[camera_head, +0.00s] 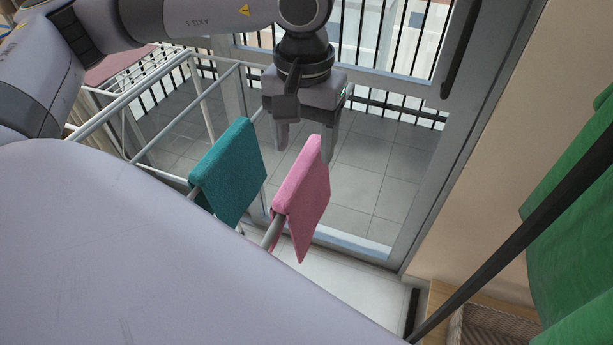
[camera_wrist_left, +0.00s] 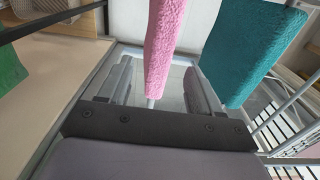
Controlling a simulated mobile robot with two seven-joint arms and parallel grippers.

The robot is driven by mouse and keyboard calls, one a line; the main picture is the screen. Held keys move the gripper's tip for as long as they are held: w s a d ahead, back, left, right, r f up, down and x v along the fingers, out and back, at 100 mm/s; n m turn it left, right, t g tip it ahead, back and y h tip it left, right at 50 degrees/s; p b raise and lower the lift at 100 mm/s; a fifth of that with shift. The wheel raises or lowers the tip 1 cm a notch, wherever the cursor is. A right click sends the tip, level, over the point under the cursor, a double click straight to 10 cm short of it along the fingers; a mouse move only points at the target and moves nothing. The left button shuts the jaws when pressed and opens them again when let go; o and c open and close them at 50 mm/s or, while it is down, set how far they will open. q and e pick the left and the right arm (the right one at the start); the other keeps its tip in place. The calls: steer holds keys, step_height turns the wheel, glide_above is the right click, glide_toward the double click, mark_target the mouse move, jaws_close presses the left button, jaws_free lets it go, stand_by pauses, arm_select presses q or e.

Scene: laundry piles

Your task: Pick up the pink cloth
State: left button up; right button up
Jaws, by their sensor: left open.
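The pink cloth (camera_head: 302,198) hangs folded over a white rail of the drying rack in the head view. My left gripper (camera_head: 306,150) is open, fingers pointing down, just behind and above the top of the pink cloth. In the left wrist view the pink cloth (camera_wrist_left: 162,45) shows between the two fingers of the open left gripper (camera_wrist_left: 158,88). I cannot tell whether the fingers touch it. My right gripper is in neither view.
A teal cloth (camera_head: 229,172) hangs on the rack just left of the pink one. The rack's white rails (camera_head: 150,105) run along the left. A glass door frame (camera_head: 440,165) stands behind, and a green cloth (camera_head: 575,215) hangs at the right.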

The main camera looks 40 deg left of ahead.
mark_target(304, 161)
arm_select(q)
steer(key=f, duration=0.5)
steer(key=shift+s+p, duration=0.2)
steer(key=shift+p, duration=0.15)
steer(key=shift+c, duration=0.3)
steer(key=c, duration=1.1)
